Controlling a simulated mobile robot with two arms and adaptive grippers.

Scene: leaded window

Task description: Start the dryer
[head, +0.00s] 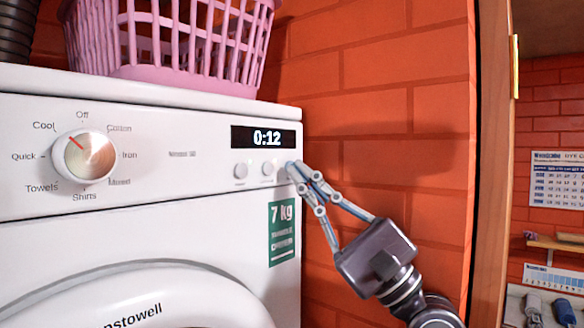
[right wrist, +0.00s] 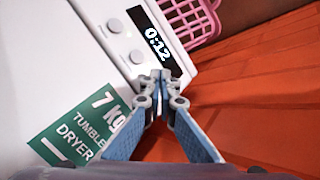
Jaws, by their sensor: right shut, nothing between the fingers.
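The white dryer (head: 140,236) fills the left of the head view. Its round dial (head: 85,157) has a red mark pointing up-left toward "Cool". The lit display (head: 266,138) reads 0:12; it also shows in the right wrist view (right wrist: 158,46). Below it are a left round button (head: 240,171) and a right round button (head: 267,168). My right gripper (head: 293,171) is shut and empty, its tips at the panel's right end, just right of the right button. In the right wrist view its tips (right wrist: 159,78) hide the panel behind them; I cannot tell whether they touch it.
A pink basket (head: 170,45) stands on the dryer. A dark ribbed hose (head: 17,30) is at the top left. A red brick wall (head: 385,100) is close on the right. Further right are a wooden post (head: 490,180), a calendar (head: 557,180) and a small shelf (head: 555,242).

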